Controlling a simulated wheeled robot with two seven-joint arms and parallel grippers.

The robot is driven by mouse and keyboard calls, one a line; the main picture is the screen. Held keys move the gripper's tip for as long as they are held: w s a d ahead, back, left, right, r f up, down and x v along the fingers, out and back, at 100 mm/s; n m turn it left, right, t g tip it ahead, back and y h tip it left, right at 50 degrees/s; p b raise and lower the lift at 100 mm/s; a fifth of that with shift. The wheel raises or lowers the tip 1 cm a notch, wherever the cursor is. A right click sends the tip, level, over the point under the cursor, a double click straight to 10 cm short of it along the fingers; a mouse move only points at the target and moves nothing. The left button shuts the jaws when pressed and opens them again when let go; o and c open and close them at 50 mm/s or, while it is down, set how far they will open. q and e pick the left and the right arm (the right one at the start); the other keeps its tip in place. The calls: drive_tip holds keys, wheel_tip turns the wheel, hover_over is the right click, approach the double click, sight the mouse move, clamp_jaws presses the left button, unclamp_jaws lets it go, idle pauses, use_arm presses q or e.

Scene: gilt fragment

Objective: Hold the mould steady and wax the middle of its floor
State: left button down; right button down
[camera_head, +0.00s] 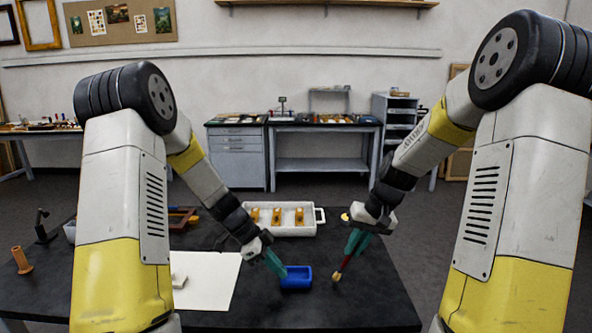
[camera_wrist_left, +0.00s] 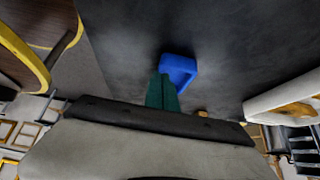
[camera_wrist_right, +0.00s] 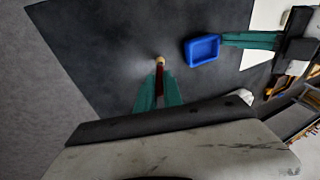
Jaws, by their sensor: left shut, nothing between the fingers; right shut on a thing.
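The blue mould (camera_head: 296,278) lies on the black table, with its hollow facing up; it also shows in the left wrist view (camera_wrist_left: 179,70) and the right wrist view (camera_wrist_right: 203,50). My left gripper (camera_head: 283,272) is shut with nothing in it, its green fingertips at the mould's left side, touching or nearly so. My right gripper (camera_head: 352,247) is shut on a brush with a dark red handle (camera_head: 343,264) and a pale tip (camera_wrist_right: 160,60). The brush points down, to the right of the mould and apart from it. The mould's floor looks plain blue.
A white tray (camera_head: 318,231) with several golden pieces stands behind the mould. A white sheet (camera_head: 208,283) lies to the left, with a small pale block on it. An orange-brown spool (camera_head: 21,261) stands at far left.

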idle(4.5)
drive_tip(key=w+a+r+n+g+h, duration=0.1)
drive_tip(key=a+r+n, duration=0.3)
drive_tip(key=a, duration=0.2)
drive_tip(key=w+a+r+n+h, duration=0.1)
drive_tip(key=a+r+n+h, duration=0.1)
drive_tip(key=a+r+n, duration=0.2)
drive_tip(key=a+n, duration=0.1)
drive_tip(key=a, duration=0.2)
drive_tip(key=shift+w+a+g+h, duration=0.2)
drive_tip(key=shift+w+g+h, duration=0.1)
drive_tip(key=shift+g, duration=0.1)
drive_tip(key=shift+r, duration=0.1)
